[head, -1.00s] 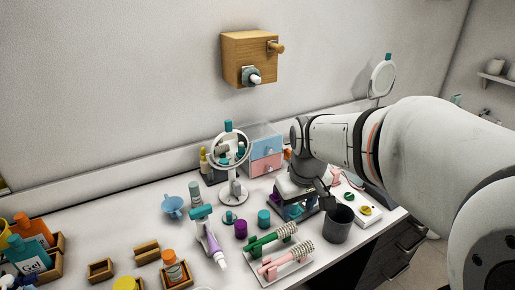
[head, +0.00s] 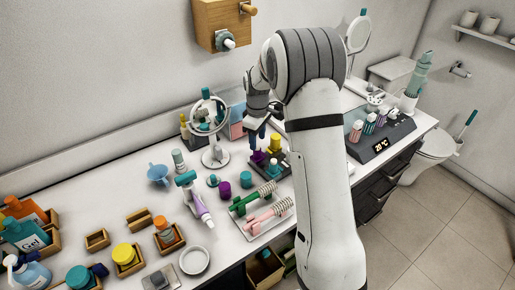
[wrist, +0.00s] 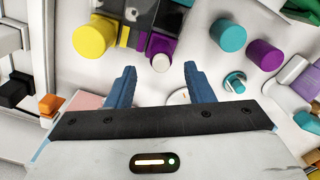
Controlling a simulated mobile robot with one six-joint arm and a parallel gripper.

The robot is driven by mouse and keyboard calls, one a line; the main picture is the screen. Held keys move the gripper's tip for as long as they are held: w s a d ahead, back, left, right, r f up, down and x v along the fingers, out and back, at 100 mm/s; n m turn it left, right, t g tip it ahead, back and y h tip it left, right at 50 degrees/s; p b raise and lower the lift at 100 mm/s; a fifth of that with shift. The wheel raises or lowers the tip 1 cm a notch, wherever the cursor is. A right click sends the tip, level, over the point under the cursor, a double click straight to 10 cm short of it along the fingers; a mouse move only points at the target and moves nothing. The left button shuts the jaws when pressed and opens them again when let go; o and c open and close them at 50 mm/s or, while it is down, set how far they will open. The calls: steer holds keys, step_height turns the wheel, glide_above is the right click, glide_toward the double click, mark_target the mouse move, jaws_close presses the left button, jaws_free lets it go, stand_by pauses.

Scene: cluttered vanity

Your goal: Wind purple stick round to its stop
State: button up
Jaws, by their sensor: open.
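A small purple piece (head: 258,157) shows just below my gripper (head: 258,136) in the head view, by a dark holder (head: 284,171). In the wrist view a purple block (wrist: 161,44) with a pale round end lies just beyond my fingertips, at the edge of the dark holder. I take it for the purple stick, but its full shape is unclear. My gripper's two blue fingers (wrist: 160,72) are apart, with nothing held between them. The purple piece lies ahead of the gap, and I see no contact.
A yellow round piece (wrist: 94,36) stands left of the purple one in the wrist view. A teal jar (wrist: 228,34) and a purple jar (wrist: 264,54) stand to the right. A round mirror (head: 216,155) and a tray of brushes (head: 252,230) are close by.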

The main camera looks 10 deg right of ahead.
mark_target(258, 146)
step_height(258, 146, down, 6)
steer(key=shift+r+p, duration=0.1)
steer(key=shift+p, duration=0.35)
steer(key=shift+c, duration=0.5)
steer(key=c, duration=0.9)
